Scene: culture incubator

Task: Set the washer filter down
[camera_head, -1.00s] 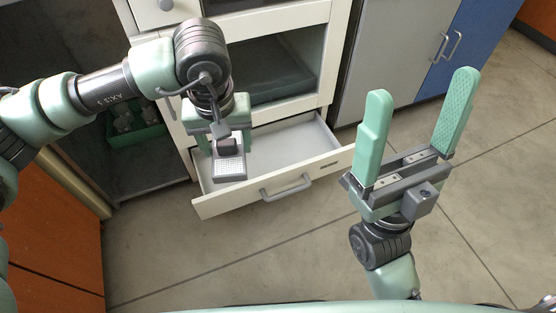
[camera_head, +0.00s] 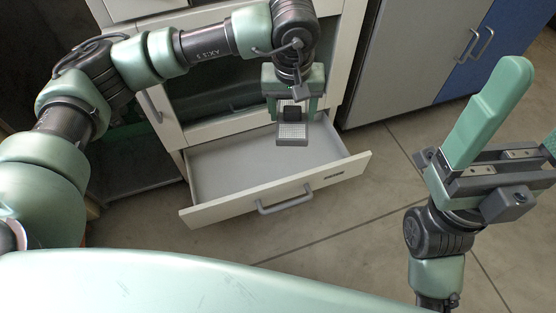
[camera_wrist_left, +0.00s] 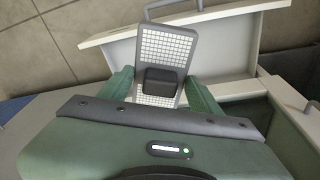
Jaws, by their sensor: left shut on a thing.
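The washer filter (camera_head: 292,140) is a grey framed piece with a white grid and a dark block on it. My left gripper (camera_head: 293,118) is shut on it and holds it above the right part of the open drawer (camera_head: 225,172). In the left wrist view the filter (camera_wrist_left: 165,50) sits between the green fingers, with the dark block (camera_wrist_left: 165,80) nearest the gripper. The filter's underside is hidden. My right gripper (camera_head: 510,130) is off to the right, fingers spread and empty; one finger is partly cut off by the picture edge.
The white drawer is pulled out of a cabinet (camera_head: 345,60), and its visible floor is empty. Its front has a grey handle (camera_head: 285,203). Grey and blue cabinet doors (camera_head: 480,50) stand to the right. The floor (camera_head: 370,180) right of the drawer is clear.

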